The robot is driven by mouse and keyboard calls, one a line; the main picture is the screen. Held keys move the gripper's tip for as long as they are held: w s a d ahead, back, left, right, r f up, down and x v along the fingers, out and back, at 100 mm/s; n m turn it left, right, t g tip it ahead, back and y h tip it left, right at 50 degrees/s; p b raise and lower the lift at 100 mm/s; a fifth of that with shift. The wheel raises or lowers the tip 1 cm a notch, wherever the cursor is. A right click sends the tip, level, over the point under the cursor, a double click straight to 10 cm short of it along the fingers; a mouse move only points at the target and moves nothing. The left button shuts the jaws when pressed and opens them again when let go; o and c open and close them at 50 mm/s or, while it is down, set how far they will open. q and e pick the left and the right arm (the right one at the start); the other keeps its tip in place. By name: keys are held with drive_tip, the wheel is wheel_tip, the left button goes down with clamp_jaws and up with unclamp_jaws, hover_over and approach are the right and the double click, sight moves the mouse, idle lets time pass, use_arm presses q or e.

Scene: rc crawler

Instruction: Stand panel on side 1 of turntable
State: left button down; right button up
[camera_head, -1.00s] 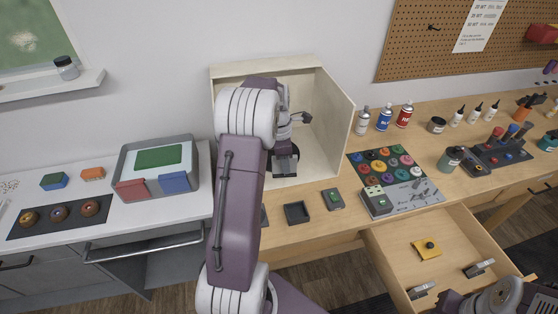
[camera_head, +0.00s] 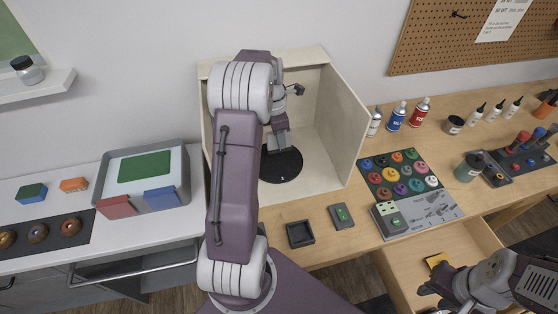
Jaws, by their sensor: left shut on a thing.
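The black round turntable (camera_head: 284,166) lies on the floor of the open pale wooden booth (camera_head: 345,120). My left gripper (camera_head: 278,132) is inside the booth, above the back left part of the turntable. It is shut on a small grey piece, taken to be the panel (camera_head: 278,143), whose lower end is at or just above the disc; I cannot tell if it touches. My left arm hides the left part of the booth and some of the turntable. My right gripper (camera_head: 437,293) is at the lower right over the open drawer; its jaw opening is unclear.
A black square tray (camera_head: 300,234) and a grey-green device (camera_head: 341,216) lie before the booth. Spray cans (camera_head: 396,116) and a paint board (camera_head: 410,185) are to its right. The open drawer (camera_head: 408,266) holds a yellow item (camera_head: 437,260). A grey bin (camera_head: 148,178) stands left.

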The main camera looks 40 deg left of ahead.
sight(280, 151)
use_arm(q)
drive_tip(key=f, duration=0.3)
drive_tip(key=s+f, duration=0.1)
drive_tip(key=f, duration=0.1)
drive_tip(key=shift+d+f, duration=0.2)
drive_tip(key=shift+d, duration=0.2)
drive_tip(key=shift+w+a+f, duration=0.1)
drive_tip(key=shift+w+f, duration=0.1)
drive_tip(key=shift+f+p, duration=0.3)
drive_tip(key=shift+f, duration=1.5)
drive_tip(key=shift+f, duration=0.15)
drive_tip(key=c, duration=1.4)
unclamp_jaws()
